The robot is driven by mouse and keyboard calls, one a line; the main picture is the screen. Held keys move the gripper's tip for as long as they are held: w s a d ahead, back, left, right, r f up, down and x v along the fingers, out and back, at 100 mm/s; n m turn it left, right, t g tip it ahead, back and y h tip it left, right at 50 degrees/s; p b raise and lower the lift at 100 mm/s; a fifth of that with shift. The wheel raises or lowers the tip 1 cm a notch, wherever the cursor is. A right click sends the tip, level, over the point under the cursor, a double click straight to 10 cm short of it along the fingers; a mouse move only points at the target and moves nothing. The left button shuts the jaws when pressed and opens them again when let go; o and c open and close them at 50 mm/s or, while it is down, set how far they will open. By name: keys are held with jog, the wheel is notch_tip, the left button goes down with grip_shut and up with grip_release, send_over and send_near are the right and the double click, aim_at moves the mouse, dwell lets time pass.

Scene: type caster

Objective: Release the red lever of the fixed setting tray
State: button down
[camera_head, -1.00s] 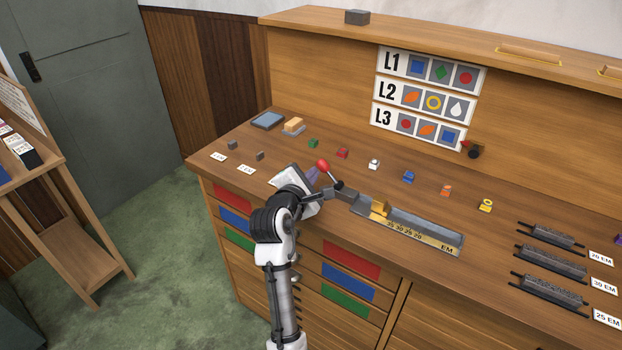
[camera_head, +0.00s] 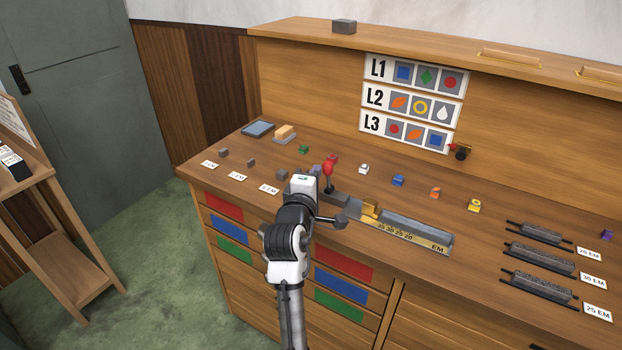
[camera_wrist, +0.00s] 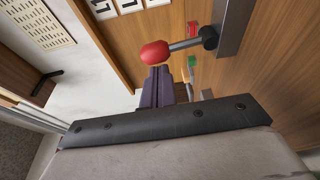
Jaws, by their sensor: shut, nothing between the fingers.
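The setting tray (camera_head: 418,232) is a long grey trough with a gold scale marked EM, on the worktop. Its red-knobbed lever (camera_head: 327,169) stands nearly upright at the tray's left end. In the wrist view the red knob (camera_wrist: 154,53) is on a grey shaft running to a black pivot (camera_wrist: 208,38). My gripper (camera_wrist: 160,72) has its purple fingers closed together and empty, with the tips right beside the knob. I cannot tell whether they touch it. In the head view my gripper (camera_head: 315,171) is mostly hidden behind my wrist, left of the lever.
A gold slider block (camera_head: 371,210) sits at the tray's left part. Small coloured pieces, such as a white one (camera_head: 364,169) and a blue one (camera_head: 398,180), stand in a row behind. Dark racks (camera_head: 540,260) lie at the right. A sign board (camera_head: 412,103) is on the back panel.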

jog(key=shift+s+d+m, duration=0.1)
jog(key=shift+d+m, duration=0.15)
jog(key=shift+m, duration=0.15)
jog(key=shift+s, duration=0.1)
dwell(0.5)
